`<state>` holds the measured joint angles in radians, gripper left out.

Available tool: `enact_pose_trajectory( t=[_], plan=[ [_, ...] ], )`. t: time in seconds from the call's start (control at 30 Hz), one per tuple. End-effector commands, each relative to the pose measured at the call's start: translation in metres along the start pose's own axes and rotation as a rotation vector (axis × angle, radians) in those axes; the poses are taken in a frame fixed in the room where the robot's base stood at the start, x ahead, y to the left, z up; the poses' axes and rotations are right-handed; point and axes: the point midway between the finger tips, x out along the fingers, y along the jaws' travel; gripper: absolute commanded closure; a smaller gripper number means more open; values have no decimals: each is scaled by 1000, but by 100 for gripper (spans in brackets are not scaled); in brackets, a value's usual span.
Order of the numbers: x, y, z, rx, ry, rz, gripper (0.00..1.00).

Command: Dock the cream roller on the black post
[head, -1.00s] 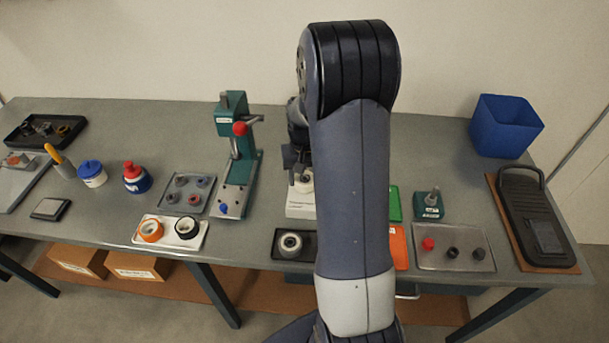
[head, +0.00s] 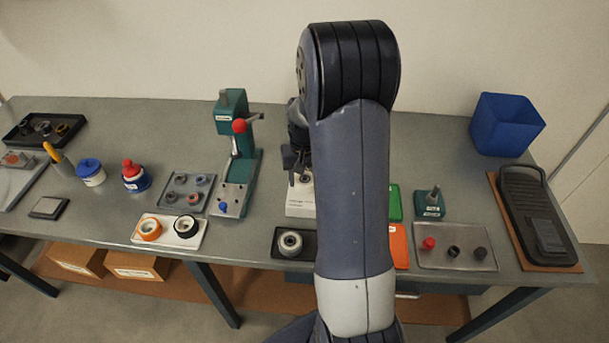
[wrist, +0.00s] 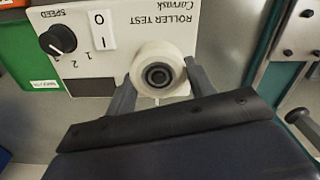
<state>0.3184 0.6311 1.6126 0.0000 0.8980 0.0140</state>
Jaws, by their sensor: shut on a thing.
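The cream roller (wrist: 148,57) is a pale ring with a dark hub, seen nearly end-on in the wrist view. My gripper (wrist: 160,84) is shut on it, with one finger on either side. The roller is in front of the white roller test box (wrist: 98,48), which has a black knob and a 0/1 switch. I cannot tell whether the roller touches the box. No black post shows; the roller may cover it. In the head view my gripper (head: 302,178) is over the test box (head: 299,205), partly hidden by my arm.
A teal press (head: 236,160) with a red knob stands close left of the test box. A black tray (head: 272,245) with another roller lies in front. Green (head: 395,203) and orange (head: 399,246) trays lie to the right. A blue bin (head: 505,125) stands back right.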

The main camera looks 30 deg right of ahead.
Motion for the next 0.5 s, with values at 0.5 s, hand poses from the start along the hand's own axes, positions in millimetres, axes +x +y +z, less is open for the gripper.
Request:
enact_pose_trajectory(
  t=[0.5],
  plan=[
    [4,0,0,0,0,0,39]
  ],
)
